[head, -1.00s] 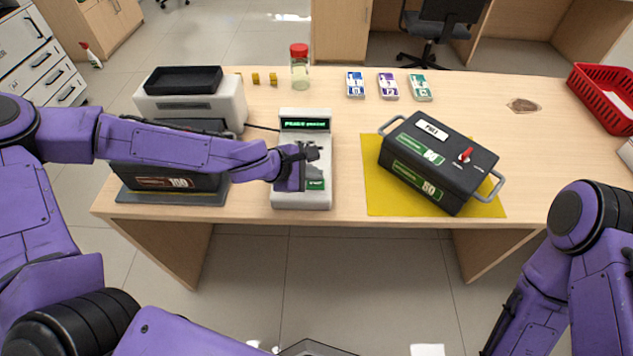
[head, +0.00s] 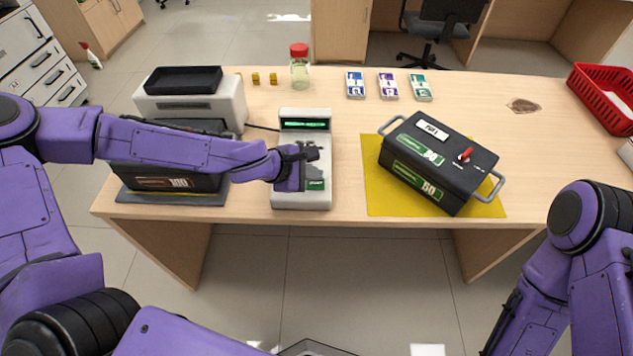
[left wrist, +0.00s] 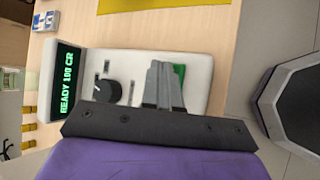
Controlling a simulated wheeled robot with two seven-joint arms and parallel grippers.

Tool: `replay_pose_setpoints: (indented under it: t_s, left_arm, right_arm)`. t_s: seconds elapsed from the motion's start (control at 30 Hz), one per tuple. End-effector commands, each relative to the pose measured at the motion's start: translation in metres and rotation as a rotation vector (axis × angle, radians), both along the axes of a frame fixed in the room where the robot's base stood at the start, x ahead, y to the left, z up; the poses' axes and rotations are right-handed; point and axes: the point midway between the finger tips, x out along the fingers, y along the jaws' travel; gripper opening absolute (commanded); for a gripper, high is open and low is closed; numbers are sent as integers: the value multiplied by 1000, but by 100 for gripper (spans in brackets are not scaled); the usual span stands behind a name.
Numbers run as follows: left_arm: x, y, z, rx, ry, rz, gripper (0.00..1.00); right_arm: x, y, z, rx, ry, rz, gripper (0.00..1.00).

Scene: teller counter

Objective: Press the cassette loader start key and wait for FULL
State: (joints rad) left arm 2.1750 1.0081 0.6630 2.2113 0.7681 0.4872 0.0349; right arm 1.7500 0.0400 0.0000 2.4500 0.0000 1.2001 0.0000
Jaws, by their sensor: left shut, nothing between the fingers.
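The pale loader console (head: 302,200) stands at the table's front edge. My left gripper (head: 312,152) is shut and empty over the console's face. In the left wrist view the closed fingers (left wrist: 162,84) partly cover a green key (left wrist: 180,74); I cannot tell whether they touch it. A dark knob (left wrist: 106,93) sits beside them. My right gripper (head: 497,330) is low at the right, its jaws unclear.
A dark cassette marked 100 (head: 165,183) lies under my left arm. Another dark cassette (head: 430,165) with a red knob rests on a yellow mat (head: 376,200). A red-lidded jar (head: 300,70), several small cards and a red basket (head: 597,105) stand farther back.

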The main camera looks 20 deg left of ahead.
Motion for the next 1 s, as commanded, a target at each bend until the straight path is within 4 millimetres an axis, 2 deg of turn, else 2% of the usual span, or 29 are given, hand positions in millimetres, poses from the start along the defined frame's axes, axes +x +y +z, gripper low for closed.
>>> replay_pose_setpoints:
  t_s: [0.37,1.0]
  left_arm:
    - [-1,0,-9,1,0,-1,0]
    - [-1,0,-12,0,0,0,0]
  right_arm:
    - [0,0,-7,0,0,0,44]
    - [0,0,-9,0,0,0,44]
